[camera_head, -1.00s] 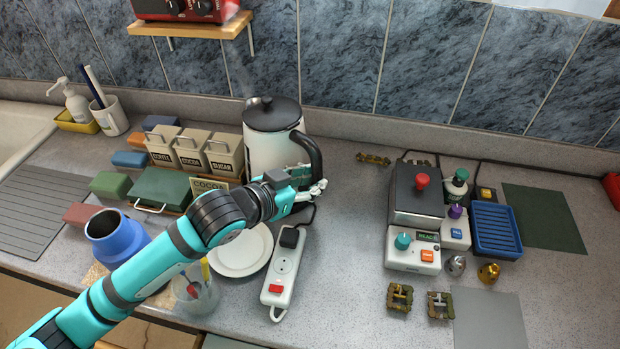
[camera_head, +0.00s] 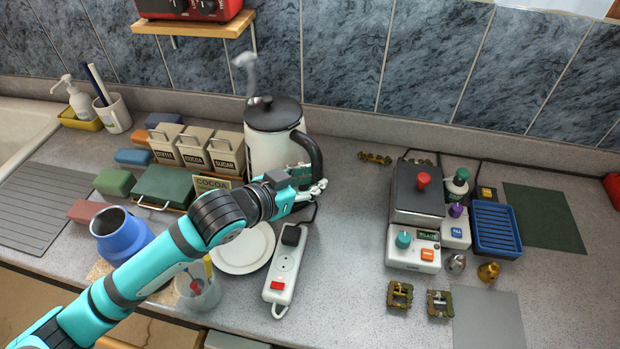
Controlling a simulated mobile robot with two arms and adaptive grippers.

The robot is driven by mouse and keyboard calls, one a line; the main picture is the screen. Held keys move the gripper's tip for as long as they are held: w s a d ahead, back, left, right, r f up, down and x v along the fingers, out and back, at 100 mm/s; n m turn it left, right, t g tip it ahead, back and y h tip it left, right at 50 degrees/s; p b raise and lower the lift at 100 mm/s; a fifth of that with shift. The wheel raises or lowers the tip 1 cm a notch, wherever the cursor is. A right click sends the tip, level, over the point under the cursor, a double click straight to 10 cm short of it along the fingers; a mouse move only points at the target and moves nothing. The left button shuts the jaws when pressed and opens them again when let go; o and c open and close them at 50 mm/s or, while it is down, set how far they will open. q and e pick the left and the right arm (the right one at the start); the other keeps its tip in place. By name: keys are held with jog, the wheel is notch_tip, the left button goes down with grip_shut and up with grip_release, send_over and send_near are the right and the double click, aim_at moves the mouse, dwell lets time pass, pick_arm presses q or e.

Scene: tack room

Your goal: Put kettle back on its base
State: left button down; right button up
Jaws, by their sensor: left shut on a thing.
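The white kettle (camera_head: 268,150) with its black lid and black handle stands upright at the back of the counter, below the tiled wall. Steam rises above its lid. My left gripper (camera_head: 312,190) is shut on the lower part of the kettle's handle, on its right side. My forearm and wrist hide the kettle's bottom, so I cannot see its base or whether the kettle touches it. My right gripper is not in view.
A power strip (camera_head: 284,276) with a black plug and a white plate (camera_head: 243,250) lie in front of the kettle. Canisters (camera_head: 194,150) stand close on its left. A blue jug (camera_head: 122,236) and a glass (camera_head: 199,288) flank my arm.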

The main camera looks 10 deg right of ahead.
pick_arm(q)
jog(key=shift+w+r+p, duration=0.1)
jog(key=shift+r+p, duration=0.2)
jog(key=shift+r, duration=0.05)
jog(key=shift+f+b, duration=0.35)
jog(key=shift+f, duration=0.35)
dwell(0.5)
jog(key=c, duration=1.4)
grip_release()
jog(key=p+v, duration=0.7)
jog(key=v, duration=0.4)
jog(key=shift+s+f, duration=0.25)
jog(key=shift+f, duration=0.05)
